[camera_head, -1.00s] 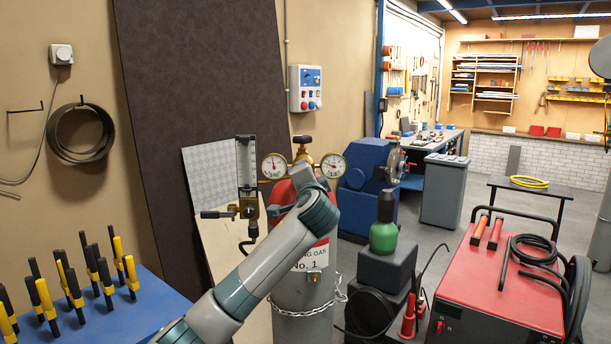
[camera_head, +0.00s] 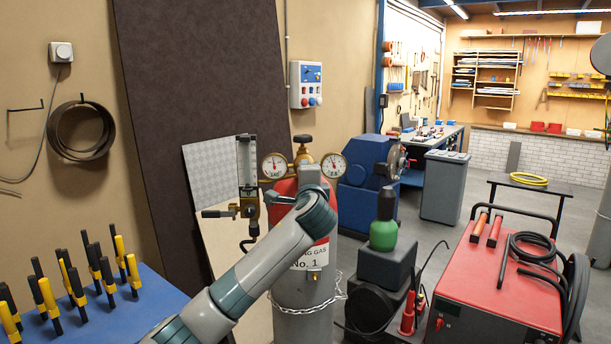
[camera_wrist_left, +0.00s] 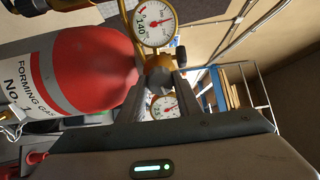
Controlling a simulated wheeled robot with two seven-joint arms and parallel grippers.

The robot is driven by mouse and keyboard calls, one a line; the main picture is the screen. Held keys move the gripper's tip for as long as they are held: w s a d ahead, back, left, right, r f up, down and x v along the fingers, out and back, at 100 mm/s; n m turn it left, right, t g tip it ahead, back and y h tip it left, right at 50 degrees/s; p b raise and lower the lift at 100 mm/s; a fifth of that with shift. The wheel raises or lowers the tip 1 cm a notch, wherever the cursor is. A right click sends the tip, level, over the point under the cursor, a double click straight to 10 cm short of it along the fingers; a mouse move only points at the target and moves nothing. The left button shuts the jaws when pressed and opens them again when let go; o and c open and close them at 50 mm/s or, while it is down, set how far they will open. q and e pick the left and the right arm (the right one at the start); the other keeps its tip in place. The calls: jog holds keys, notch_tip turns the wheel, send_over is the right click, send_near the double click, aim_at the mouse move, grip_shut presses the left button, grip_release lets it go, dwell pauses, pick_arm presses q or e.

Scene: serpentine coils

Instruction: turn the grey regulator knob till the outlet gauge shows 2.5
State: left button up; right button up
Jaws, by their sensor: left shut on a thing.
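The red gas cylinder (camera_head: 320,250) stands chained, with a brass regulator and two round white gauges on top. The left gauge (camera_head: 274,166) and right gauge (camera_head: 333,165) are too small to read surely. In the left wrist view one gauge (camera_wrist_left: 155,22) is above the jaws and the other (camera_wrist_left: 165,107) shows between them. The grey knob (camera_wrist_left: 158,76) is at the regulator's front, partly hidden. My left gripper (camera_wrist_left: 158,88) is shut on it; in the head view my own wrist hides the knob. My right gripper is not in view.
A flowmeter (camera_head: 247,175) with a side valve is left of the cylinder. A blue table (camera_head: 150,300) with yellow-black clamps is at lower left. A green bottle (camera_head: 384,235) and a red welding machine (camera_head: 500,295) stand to the right.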

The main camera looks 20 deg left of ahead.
pick_arm(q)
jog(key=o, duration=1)
jog(key=shift+o, duration=0.2)
jog(key=b+v, duration=0.8)
jog(key=v, duration=0.9)
jog(key=shift+s, duration=0.2)
jog(key=shift+f, duration=0.2)
